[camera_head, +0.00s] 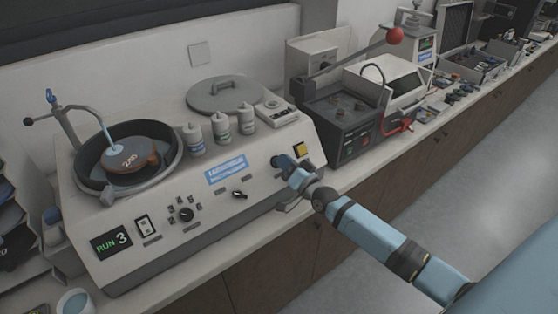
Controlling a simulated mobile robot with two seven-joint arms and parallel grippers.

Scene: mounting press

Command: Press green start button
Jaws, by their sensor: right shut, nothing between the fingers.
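The large pale console (225,210) fills the left and middle of the head view. Its front panel has a display (111,241) reading "RUN 3", a rotary knob (185,214), a small dark switch (239,194) and a square yellow button (299,150). My right gripper (280,162) is shut and empty at the panel's right end, just left of and below the yellow button. I see no green button clearly on this panel; the gripper covers part of it. I cannot tell whether the fingertips touch the panel. My left gripper is out of view.
A round basin (84,176) with a brown disc (130,158) sits on the console's left. Several white bottles (220,126) and a grey lid (222,95) stand behind the panel.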

